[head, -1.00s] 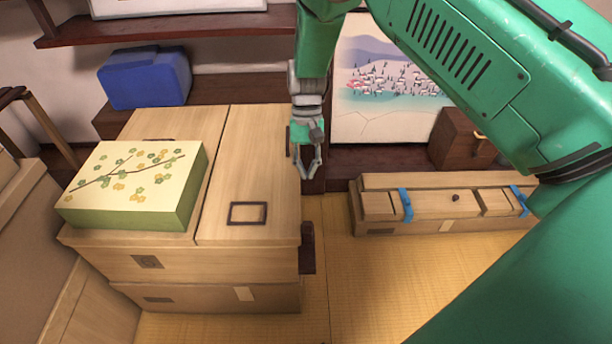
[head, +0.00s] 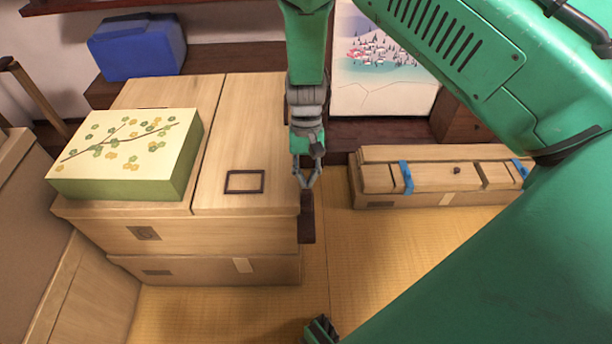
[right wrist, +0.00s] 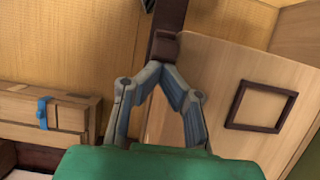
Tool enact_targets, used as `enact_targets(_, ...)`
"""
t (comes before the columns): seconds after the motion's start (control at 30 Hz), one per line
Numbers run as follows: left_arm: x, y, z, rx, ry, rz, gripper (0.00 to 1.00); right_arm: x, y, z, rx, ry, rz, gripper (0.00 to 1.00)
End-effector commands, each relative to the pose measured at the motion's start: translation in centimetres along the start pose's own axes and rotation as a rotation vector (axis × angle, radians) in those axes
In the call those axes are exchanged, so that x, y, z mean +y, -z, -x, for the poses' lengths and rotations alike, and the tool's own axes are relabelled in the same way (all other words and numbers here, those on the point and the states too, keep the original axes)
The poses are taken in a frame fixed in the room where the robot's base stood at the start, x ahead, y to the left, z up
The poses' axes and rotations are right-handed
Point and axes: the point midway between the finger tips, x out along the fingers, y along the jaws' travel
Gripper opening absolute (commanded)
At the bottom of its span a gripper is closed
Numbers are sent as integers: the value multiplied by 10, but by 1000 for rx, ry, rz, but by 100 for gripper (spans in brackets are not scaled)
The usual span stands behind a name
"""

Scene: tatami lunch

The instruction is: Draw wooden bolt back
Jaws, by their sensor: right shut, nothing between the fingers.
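A wooden chest (head: 232,236) stands left of the middle in the head view. A dark wooden bar (head: 306,217), which looks like the bolt, stands along its right side. The bar also shows in the right wrist view (right wrist: 167,45), running up from just beyond the fingertips. My right gripper (head: 306,184) is shut and empty, pointing down beside the chest's right edge, at the bar's far end. Its fingers (right wrist: 168,72) meet at their tips in the right wrist view. I cannot tell whether they touch the bar.
A green flowered box (head: 125,155) and a dark square frame (head: 245,181) are on the chest top. A long wooden box (head: 430,180) with blue straps lies at right. Open tatami (head: 400,240) lies in front. A blue case (head: 138,48) sits behind.

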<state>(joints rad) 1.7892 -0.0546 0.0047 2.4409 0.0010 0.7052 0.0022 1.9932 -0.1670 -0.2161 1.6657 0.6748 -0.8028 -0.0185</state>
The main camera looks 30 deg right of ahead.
Motion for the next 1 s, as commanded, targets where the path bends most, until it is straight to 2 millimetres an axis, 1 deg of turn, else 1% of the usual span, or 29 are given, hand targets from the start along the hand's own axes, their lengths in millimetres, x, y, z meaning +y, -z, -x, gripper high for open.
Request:
enact_targets(0.07,0,0,1,0,0,0,40,0,-1,0,-1,0,0,0)
enact_targets(0.17,0,1,10,0,0,0,40,0,-8,0,-4,0,0,0)
enact_targets(0.33,0,2,34,1,0,0,40,1,-33,-7,-6,0,-1,0)
enact_targets(0.4,0,2,41,1,0,0,40,1,-42,-11,-5,0,-1,0)
enact_targets(0.5,0,3,47,0,0,0,40,0,-50,-16,-4,0,0,0)
enact_targets(0.7,0,2,46,0,0,0,40,0,-53,-22,-4,0,1,0)
enact_targets(1.0,0,2,47,0,0,0,40,1,-54,-22,-8,-1,1,0)
